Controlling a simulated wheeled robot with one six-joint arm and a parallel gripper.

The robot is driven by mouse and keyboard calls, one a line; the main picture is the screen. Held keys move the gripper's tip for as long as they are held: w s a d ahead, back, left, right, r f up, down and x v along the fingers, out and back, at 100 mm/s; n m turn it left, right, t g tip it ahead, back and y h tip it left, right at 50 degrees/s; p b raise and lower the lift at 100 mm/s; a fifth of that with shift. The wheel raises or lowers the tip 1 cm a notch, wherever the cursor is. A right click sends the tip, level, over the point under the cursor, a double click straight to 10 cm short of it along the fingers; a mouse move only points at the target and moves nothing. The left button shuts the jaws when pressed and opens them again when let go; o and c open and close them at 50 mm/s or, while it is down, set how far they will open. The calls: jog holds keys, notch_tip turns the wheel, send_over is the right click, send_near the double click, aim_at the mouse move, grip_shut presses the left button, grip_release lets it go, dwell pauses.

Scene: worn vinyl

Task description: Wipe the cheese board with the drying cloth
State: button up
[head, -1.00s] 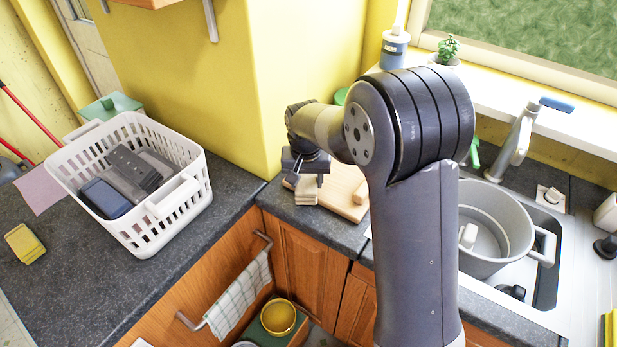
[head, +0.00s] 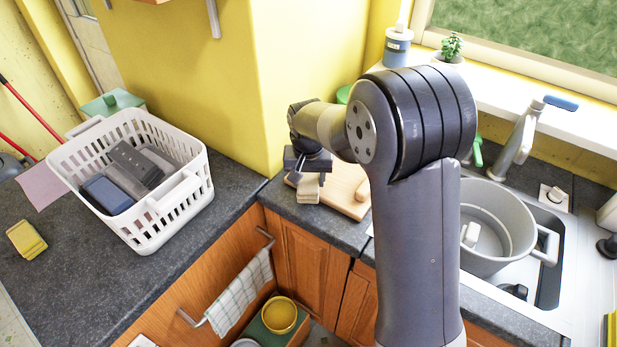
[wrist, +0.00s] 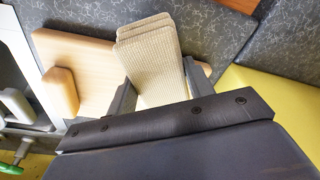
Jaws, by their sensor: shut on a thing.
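The drying cloth is a beige, ribbed, folded pad (head: 308,194), also seen in the wrist view (wrist: 151,50). My gripper (head: 308,178) is shut on it, with one finger on either side in the wrist view (wrist: 155,80). The cheese board (head: 346,192) is a pale wooden board lying flat on the grey counter; it also shows in the wrist view (wrist: 88,52). The cloth is over the left part of the board; whether it touches the surface is not clear. My arm hides the board's right end in the head view.
A small wooden block (wrist: 60,91) lies on the board. A white basket (head: 150,225) with dark items stands left on the counter. A yellow wall corner (head: 265,150) rises just behind the board. A grey pot (head: 497,265) sits in the sink at right.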

aim_at(335, 161)
jog(key=shift+f+b, duration=0.45)
jog(key=shift+f, duration=0.25)
dwell(0.6)
jog(key=shift+w+d+p, duration=0.25)
jog(key=shift+w+d, duration=0.4)
jog(key=shift+w, duration=0.3)
jog(key=shift+w+d+p, duration=0.25)
jog(key=shift+w+d, duration=0.35)
jog(key=shift+w, duration=0.3)
jog(key=shift+w, duration=0.1)
jog(key=shift+w+d+p, duration=0.25)
jog(key=shift+w+d, duration=0.4)
jog(key=shift+w, duration=0.25)
jog(key=shift+w+d+p, duration=0.25)
jog(key=shift+w+d, duration=0.35)
jog(key=shift+w, duration=0.3)
jog(key=shift+w+d+p, duration=0.3)
jog(key=shift+w+d, duration=0.35)
jog(key=shift+w, duration=0.25)
jog(key=shift+w+d+p, duration=0.3)
jog(key=shift+w+d, duration=0.35)
jog(key=shift+w, duration=0.25)
